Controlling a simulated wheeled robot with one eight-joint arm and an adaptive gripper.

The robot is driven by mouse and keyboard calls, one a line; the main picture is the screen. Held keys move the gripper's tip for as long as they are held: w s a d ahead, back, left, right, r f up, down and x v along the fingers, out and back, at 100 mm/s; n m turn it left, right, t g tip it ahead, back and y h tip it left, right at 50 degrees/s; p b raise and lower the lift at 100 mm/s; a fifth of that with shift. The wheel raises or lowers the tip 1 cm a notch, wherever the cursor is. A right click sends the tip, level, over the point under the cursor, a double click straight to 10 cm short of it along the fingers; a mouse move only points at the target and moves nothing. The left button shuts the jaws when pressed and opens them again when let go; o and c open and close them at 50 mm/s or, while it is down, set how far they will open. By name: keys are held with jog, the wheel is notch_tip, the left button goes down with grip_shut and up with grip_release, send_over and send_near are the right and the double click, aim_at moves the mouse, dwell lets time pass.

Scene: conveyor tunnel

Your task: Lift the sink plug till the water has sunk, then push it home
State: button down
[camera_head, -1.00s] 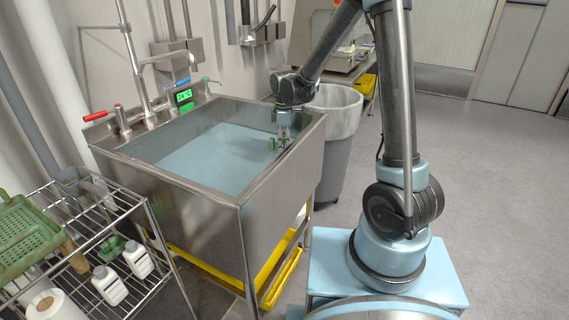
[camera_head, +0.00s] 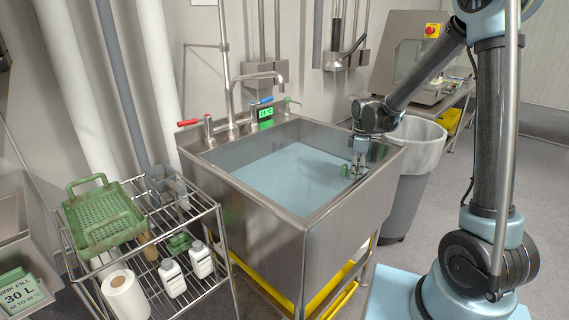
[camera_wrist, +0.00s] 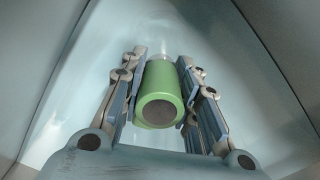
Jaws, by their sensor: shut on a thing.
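The steel sink (camera_head: 318,232) holds pale blue water (camera_head: 285,178) across its basin. My gripper (camera_head: 355,165) reaches down into the sink at its right side. In the head view a small green piece (camera_head: 342,169), which looks like the plug's handle, shows beside the fingers. In the wrist view my gripper (camera_wrist: 160,85) is shut on the green cylindrical plug handle (camera_wrist: 162,88), with a finger on each side. The handle has a dark round end facing the camera. The plug's lower part and the drain are hidden, so I cannot tell whether the plug is seated or lifted.
A faucet (camera_head: 262,79) and a green-lit display (camera_head: 265,113) stand at the sink's back. A wire rack (camera_head: 225,245) with a green basket (camera_head: 100,215) and white bottles (camera_head: 172,278) is at left. A grey bin (camera_head: 405,190) stands right of the sink.

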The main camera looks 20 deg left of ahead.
jog(key=shift+r, duration=1.25)
jog(key=shift+f, duration=0.1)
dwell(6.4)
